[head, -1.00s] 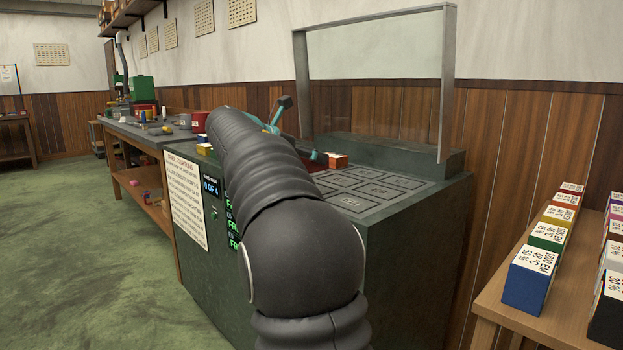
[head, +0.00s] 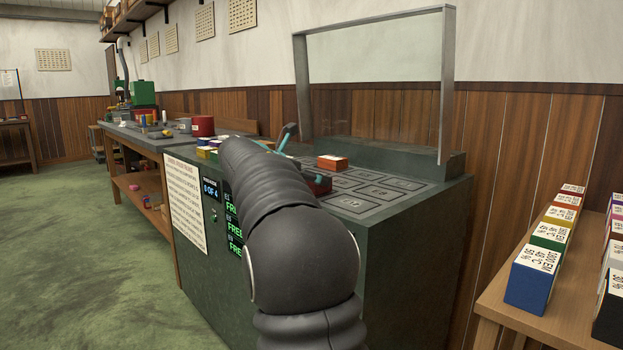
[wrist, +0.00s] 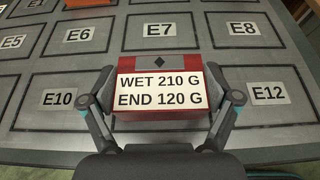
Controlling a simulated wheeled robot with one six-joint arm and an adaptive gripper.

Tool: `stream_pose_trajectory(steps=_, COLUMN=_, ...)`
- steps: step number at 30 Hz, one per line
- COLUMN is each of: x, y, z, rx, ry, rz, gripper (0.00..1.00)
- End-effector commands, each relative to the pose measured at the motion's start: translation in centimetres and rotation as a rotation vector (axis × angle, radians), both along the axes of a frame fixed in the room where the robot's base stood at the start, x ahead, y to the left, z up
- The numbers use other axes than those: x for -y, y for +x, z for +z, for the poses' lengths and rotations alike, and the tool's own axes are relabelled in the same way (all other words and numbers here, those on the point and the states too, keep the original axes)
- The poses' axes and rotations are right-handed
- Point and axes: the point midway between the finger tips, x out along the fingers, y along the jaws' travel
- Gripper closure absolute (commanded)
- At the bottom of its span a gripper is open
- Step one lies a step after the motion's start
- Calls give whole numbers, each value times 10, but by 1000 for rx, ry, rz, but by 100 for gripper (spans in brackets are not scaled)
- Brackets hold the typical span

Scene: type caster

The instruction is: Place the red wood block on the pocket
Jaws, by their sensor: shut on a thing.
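The red wood block (wrist: 158,85) is between the fingers of my gripper (wrist: 158,98) in the wrist view. The block covers the spot between the pockets marked E10 (wrist: 60,98) and E12 (wrist: 268,93), nearer than E7 (wrist: 160,30). I cannot tell whether it touches the surface. In the head view my arm hides most of the gripper; a red piece (head: 318,185) shows beside it.
An orange-red block (head: 332,162) stands on the grey pocket plate (head: 385,190). A clear upright screen (head: 380,80) stands behind it. A wooden table (head: 490,300) with several coloured labelled blocks is at the right. A workbench (head: 140,135) with small items is at the left.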

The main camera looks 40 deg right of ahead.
Motion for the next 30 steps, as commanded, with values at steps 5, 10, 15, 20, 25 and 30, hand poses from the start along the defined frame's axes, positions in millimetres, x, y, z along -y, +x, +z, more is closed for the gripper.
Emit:
stream_pose_trajectory(steps=5, x=0, y=0, z=-3, rx=-1, ry=0, rz=0, gripper=0)
stream_pose_trajectory(steps=10, x=0, y=0, z=-2, rx=-1, ry=0, rz=0, gripper=0)
stream_pose_trajectory(steps=15, x=0, y=0, z=-1, rx=0, ry=0, rz=0, gripper=0)
stream_pose_trajectory(steps=20, x=-10, y=0, z=6, rx=0, ry=0, rz=2, gripper=0)
stream_pose_trajectory(steps=25, x=-40, y=-2, z=18, rx=1, ry=0, rz=4, gripper=0)
stream_pose_trajectory(steps=30, x=-72, y=-4, z=31, rx=0, ry=0, rz=4, gripper=0)
